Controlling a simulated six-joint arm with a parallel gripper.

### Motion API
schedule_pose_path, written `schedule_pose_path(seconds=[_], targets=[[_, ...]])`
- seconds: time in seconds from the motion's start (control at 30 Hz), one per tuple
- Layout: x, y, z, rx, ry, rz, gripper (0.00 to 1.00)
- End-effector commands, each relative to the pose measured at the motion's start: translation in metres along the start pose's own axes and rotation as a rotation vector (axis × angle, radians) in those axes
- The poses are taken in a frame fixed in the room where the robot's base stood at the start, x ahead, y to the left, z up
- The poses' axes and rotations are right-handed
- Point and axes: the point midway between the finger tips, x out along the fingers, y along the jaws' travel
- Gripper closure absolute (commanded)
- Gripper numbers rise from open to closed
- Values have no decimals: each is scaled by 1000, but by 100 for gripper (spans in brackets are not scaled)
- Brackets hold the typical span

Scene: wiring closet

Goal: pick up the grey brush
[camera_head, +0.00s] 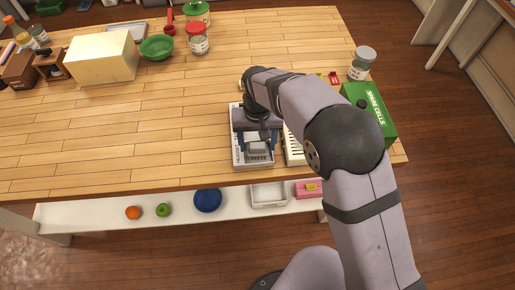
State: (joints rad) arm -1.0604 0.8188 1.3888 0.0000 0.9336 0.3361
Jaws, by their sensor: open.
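My gripper (256,145) points down over a white tray (240,163) near the front edge of the wooden table. Its jaws are open. A small light-grey block-like thing (257,150) shows between and below the jaws, over the tray. It may be the grey brush, but the gripper hides much of it and I cannot tell its full shape. I cannot tell whether the jaws touch it. No other grey brush can be made out.
A white slatted rack (293,148) stands right beside the tray, partly behind my arm. A green box (373,113) and a lidded jar (362,63) are at the right. A cream box (102,58) and green bowl (157,47) stand back left. The table's left front is clear.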

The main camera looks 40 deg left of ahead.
Motion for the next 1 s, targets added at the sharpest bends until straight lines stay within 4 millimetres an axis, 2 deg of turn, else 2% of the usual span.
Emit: schedule_pose_path(seconds=[0.07, 0.27, 0.67, 0.87, 1.0], targets=[[0, 0, 0, 0, 0, 0, 39], [0, 0, 0, 0, 0, 0, 84], [-6, 0, -1, 0, 2, -1, 84], [-30, 0, -1, 0, 5, -2, 84], [-54, 0, -1, 0, 6, -2, 84]])
